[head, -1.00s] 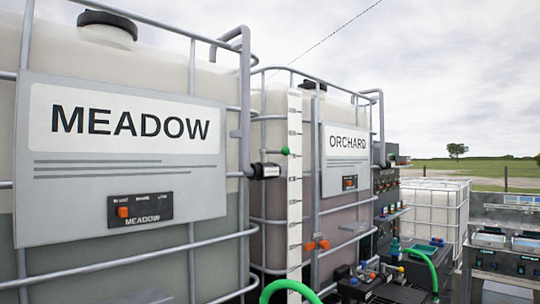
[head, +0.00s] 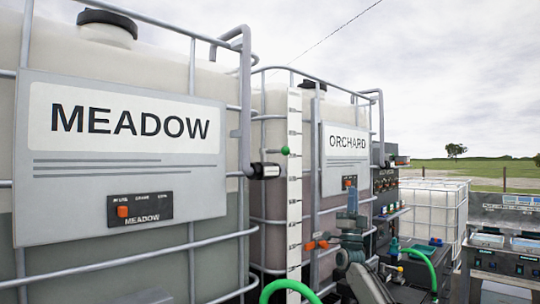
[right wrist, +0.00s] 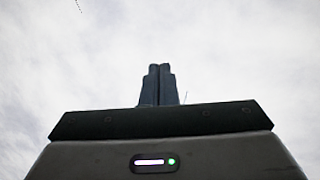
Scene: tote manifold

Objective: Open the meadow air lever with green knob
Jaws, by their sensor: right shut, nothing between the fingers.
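The meadow air lever (head: 266,170) is a dark and light fitting at the right edge of the MEADOW tote (head: 100,262). Its green knob (head: 285,150) stands out to the right, in front of the white measuring strip. My right gripper (head: 352,200) is to the right of the knob and lower in the head view, pointing up, apart from the lever. In the right wrist view its two dark fingers (right wrist: 158,72) are together against the sky, with nothing between them. My left gripper is not in view.
The ORCHARD tote (head: 335,175) stands behind my right gripper, with orange handles (head: 316,245) low on its front. Metal cage bars run around both totes. A green hose (head: 290,288) curves along the bottom. A console (head: 510,240) stands at the far right.

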